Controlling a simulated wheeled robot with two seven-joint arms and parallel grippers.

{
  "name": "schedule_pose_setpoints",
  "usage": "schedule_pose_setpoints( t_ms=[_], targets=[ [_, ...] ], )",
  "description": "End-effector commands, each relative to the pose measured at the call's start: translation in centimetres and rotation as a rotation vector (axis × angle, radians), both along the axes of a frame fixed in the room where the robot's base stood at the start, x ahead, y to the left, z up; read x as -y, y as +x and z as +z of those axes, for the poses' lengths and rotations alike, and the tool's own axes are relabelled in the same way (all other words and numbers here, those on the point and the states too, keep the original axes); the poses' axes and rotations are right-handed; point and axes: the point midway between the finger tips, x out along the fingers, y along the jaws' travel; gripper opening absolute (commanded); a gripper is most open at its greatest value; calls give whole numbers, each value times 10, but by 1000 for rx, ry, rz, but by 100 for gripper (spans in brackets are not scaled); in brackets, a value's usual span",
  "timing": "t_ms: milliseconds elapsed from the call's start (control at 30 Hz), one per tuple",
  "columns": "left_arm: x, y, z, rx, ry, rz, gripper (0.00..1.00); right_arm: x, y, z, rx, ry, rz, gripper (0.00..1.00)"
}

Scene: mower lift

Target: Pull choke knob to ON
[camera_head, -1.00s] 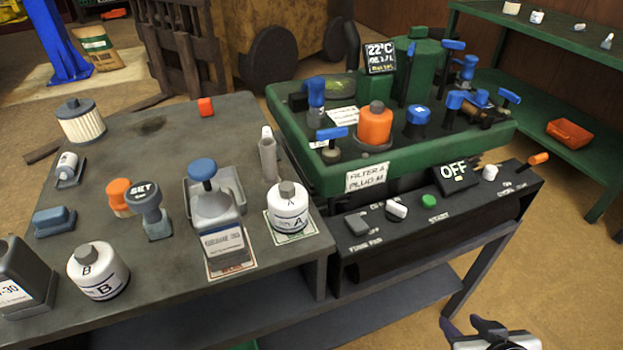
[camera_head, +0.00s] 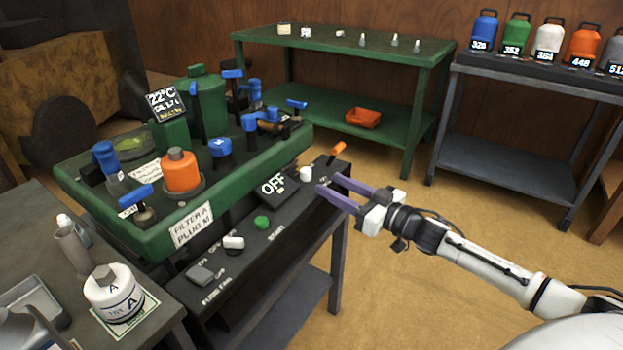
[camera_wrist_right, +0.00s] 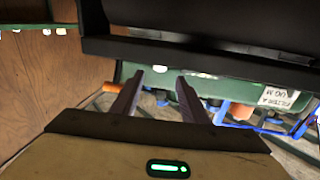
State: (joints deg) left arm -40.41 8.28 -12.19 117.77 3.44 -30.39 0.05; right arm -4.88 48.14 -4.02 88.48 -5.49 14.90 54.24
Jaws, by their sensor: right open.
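The control panel (camera_head: 235,262) is a dark ledge along the front of the green machine. It carries an orange-tipped lever (camera_head: 338,148) at its far right end, a white knob (camera_head: 306,174), a green button (camera_head: 262,222) and an OFF display (camera_head: 273,184). The lettering is too small to tell which control is the choke knob. My right gripper (camera_head: 327,183) is open and empty, its purple fingers beside the panel's right end near the white knob and orange lever. In the right wrist view the open fingers (camera_wrist_right: 158,76) point at the panel. My left gripper is out of view.
The green machine tray (camera_head: 150,238) holds blue-handled valves and an orange canister (camera_head: 181,172). A grey table with bottle A (camera_head: 112,292) is at lower left. A green shelf (camera_head: 400,60) and a rack of coloured bottles stand behind. Floor right of the panel is open.

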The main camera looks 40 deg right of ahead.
Motion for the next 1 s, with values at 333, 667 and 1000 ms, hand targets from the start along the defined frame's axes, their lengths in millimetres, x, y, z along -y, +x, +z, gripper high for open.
schedule_pose_setpoints(
  t_ms=[333,667,1000],
  targets=[
    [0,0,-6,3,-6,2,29,-12,52,-1,1,0,-2,41],
    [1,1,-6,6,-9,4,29,-17,68,-1,-1,1,-2,41],
    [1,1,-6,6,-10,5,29,-17,68,-1,-2,0,-2,19]
  ],
)
